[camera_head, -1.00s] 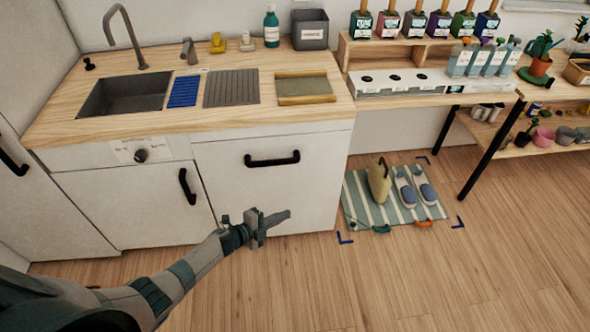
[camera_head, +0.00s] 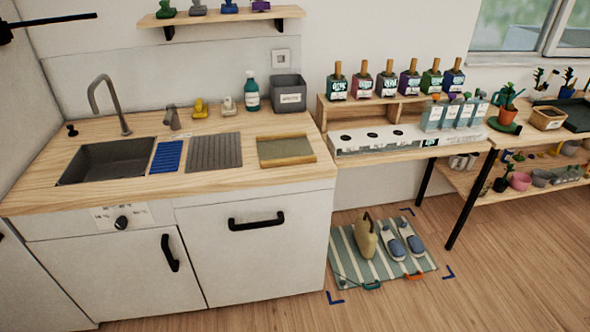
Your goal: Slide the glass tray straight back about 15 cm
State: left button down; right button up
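No clearly glass tray can be made out. A flat wood-edged tray or board with a dull green-grey surface (camera_head: 284,151) lies on the counter, right of the ribbed drainer. On the floor lies a flat striped green-and-white piece (camera_head: 345,262) with teal and orange handles at its front edge. It bears a tan bag (camera_head: 366,236) and a pair of grey-blue shoes (camera_head: 402,237). I cannot tell which of these is meant. Neither of my grippers is in view.
Blue corner marks (camera_head: 335,298) lie on the floor around the striped piece. The wooden counter (camera_head: 95,200) holds a sink, a ribbed drainer (camera_head: 214,152) and a grey bin (camera_head: 289,93). A bench (camera_head: 400,153) with bottles stands right.

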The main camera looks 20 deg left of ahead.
aim_at(293, 149)
jog(key=i+l+z, duration=0.1)
jog(key=i, duration=0.3)
jog(key=i+l+z, duration=0.1)
jog(key=i+l, duration=0.15)
jog(key=i, duration=0.2)
